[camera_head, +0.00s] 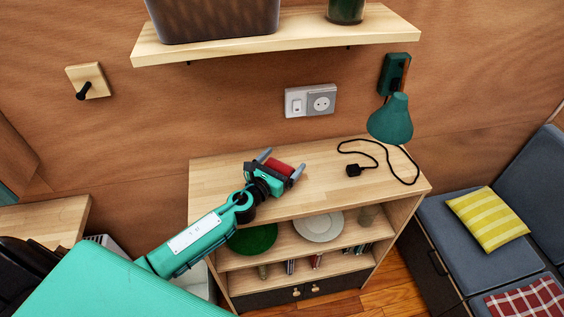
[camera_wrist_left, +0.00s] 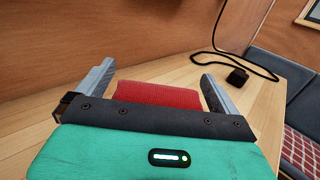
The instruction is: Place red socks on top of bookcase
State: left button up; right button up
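The red socks (camera_head: 280,168) are a rolled red bundle at the top of the low wooden bookcase (camera_head: 216,177), and appear to rest on its surface. My left gripper (camera_head: 280,164) is just above that top, with its two grey fingers apart on either side of the socks. In the left wrist view the socks (camera_wrist_left: 158,94) lie between the fingers of the left gripper (camera_wrist_left: 158,75). A gap shows beside the left finger; the right finger is close to the socks. The palm hides the near part of the socks. My right gripper is out of view.
A green lamp (camera_head: 391,122) hangs on the wall above the bookcase's right end. Its black cord and plug (camera_head: 355,170) lie on the top. A wall shelf (camera_head: 280,37) is above. A grey sofa (camera_head: 470,240) stands right. The bookcase top is clear left of the gripper.

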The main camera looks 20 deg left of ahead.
pick_arm(q)
jog(key=shift+r, duration=0.15)
jog(key=s, duration=0.3)
jog(key=s+a+b, duration=0.1)
jog(key=s, duration=0.3)
jog(key=s+a+b, duration=0.1)
jog(key=s, duration=0.2)
jog(key=shift+s, duration=0.15)
jog(key=shift+s+a+b, duration=0.1)
jog(key=shift+s+b, duration=0.3)
jog(key=shift+s, duration=0.35)
